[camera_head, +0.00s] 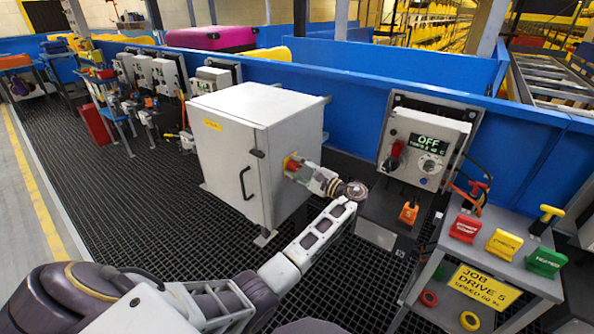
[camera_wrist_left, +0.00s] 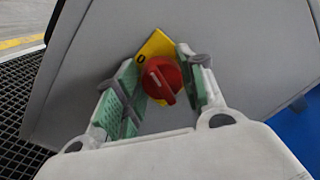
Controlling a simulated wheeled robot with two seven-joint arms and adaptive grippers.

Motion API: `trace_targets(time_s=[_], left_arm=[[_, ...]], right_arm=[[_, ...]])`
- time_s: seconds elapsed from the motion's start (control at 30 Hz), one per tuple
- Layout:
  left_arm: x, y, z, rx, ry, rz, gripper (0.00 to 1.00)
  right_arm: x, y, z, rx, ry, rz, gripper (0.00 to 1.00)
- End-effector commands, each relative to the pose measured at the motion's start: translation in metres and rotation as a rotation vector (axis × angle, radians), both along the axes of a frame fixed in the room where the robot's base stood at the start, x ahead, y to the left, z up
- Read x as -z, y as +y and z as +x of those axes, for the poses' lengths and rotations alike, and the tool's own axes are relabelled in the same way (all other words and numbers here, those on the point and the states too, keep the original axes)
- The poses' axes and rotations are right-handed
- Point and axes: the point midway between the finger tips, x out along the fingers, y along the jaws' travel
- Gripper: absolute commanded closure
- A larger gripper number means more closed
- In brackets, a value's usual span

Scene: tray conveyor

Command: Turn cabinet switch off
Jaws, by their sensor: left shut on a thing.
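The light grey cabinet (camera_head: 225,160) stands on the dark grating, its door closed. Its switch is a red rotary knob (camera_wrist_left: 162,78) on a yellow plate (camera_wrist_left: 158,46), on the cabinet's right side face in the head view. A dark mark like a 0 shows on the plate, up and left of the knob. The knob's grip ridge slants from upper left to lower right. My left gripper (camera_wrist_left: 160,84) is shut on the knob, one green-padded finger on each side. In the head view the left gripper (camera_head: 299,170) partly hides the switch. My right gripper is not in view.
A grey stand (camera_head: 480,262) with red, yellow and green blocks is at the lower right. A blue wall (camera_head: 350,90) runs behind. Open grating (camera_head: 120,215) lies left of the cabinet.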

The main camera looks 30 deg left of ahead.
Motion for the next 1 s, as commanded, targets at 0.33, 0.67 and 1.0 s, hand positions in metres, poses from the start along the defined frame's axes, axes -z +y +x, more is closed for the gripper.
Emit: trace_targets(time_s=[0.33, 0.67, 1.0], left_arm=[[0.004, 0.0, -0.001, -0.002, -0.238, -0.02, 0.84], [0.004, 0.0, -0.001, -0.002, -0.345, -0.03, 0.84], [0.004, 0.0, -0.001, -0.003, -0.355, -0.031, 0.84]], right_arm=[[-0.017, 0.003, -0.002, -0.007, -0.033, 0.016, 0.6], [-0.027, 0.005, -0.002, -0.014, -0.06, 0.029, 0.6], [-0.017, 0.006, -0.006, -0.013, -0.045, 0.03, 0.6]])
